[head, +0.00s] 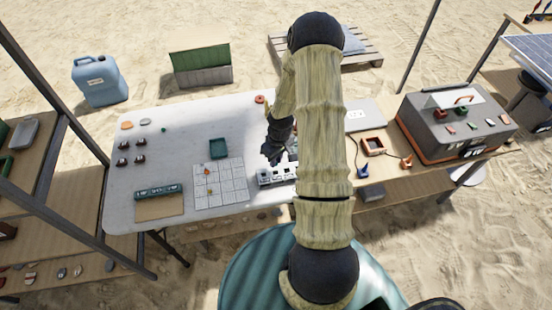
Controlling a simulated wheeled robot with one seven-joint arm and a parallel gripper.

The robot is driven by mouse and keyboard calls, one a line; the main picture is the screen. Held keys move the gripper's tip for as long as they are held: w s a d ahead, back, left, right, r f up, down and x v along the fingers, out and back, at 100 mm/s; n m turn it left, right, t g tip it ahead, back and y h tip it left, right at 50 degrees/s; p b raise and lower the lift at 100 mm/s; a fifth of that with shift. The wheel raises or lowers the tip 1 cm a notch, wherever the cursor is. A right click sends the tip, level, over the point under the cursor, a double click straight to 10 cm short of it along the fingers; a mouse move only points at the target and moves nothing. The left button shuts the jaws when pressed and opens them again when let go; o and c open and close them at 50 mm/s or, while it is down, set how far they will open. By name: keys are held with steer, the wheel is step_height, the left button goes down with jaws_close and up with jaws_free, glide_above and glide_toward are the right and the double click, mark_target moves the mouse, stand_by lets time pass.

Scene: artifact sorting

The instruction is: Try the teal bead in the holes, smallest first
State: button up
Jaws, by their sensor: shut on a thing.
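My gripper (279,157) is dark and points down just above the left part of a white block with holes (265,181). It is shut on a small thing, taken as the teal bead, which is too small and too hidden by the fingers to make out. My arm covers the right end of the block, so not all of its holes show. I cannot tell whether the held thing touches the block.
The white table (120,205) also bears a gridded sheet (233,192), a teal tray (218,148), a green-topped holder (158,191), a small green dot (163,129) and several dark pieces (124,146). A grey-and-orange case (440,135) stands right. The table's middle is mostly clear.

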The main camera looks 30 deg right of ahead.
steer(key=shift+f+b, duration=1.55)
steer(key=shift+f, duration=0.6)
steer(key=shift+f, duration=0.15)
stand_by(0.5)
steer(key=o, duration=1.3)
steer(key=shift+c, duration=0.2)
steer(key=shift+r+p, duration=2.45)
steer(key=shift+r, duration=0.55)
